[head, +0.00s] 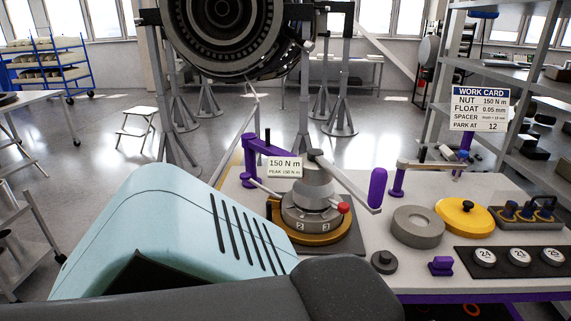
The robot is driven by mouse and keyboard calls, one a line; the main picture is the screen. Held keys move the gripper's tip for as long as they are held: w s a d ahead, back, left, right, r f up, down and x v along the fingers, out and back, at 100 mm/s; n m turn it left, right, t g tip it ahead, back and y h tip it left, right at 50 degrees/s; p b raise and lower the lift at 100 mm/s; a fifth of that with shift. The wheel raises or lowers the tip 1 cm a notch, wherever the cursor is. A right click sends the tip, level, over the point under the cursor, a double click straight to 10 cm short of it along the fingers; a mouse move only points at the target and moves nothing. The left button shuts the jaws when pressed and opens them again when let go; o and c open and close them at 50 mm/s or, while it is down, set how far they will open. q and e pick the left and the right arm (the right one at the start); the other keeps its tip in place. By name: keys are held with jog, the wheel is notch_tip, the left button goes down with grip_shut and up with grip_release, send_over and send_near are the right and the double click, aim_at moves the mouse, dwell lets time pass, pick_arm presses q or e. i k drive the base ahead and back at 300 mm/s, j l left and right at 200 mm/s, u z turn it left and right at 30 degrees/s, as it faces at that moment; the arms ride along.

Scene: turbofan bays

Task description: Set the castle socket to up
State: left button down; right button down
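I cannot tell for sure which part is the castle socket. A grey stepped, cone-like part (314,190) stands upright on a numbered grey ring (306,222) in a brass-coloured base on the bench (378,190). A thick grey ring (417,227) lies flat to its right. Neither of my grippers is in view. Large pale blue and dark grey parts in the foreground hide the bench's left front.
A yellow disc (464,216), a rack of dark and yellow parts (527,213) and a dark strip with round dials (520,257) fill the bench's right. A work card (479,110) reads nut 150 N m, park at 12. An engine (225,37) hangs behind.

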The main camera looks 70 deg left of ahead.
aim_at(309, 197)
jog(key=l, duration=0.75)
jog(key=u, duration=0.4)
jog(key=j+u, duration=0.1)
jog(key=u, duration=1.6)
jog(key=i+j, duration=0.3)
jog(key=k+l+u, duration=0.15)
jog(key=l, duration=0.15)
jog(key=k+l+u, duration=0.1)
jog(key=l+u, duration=0.8)
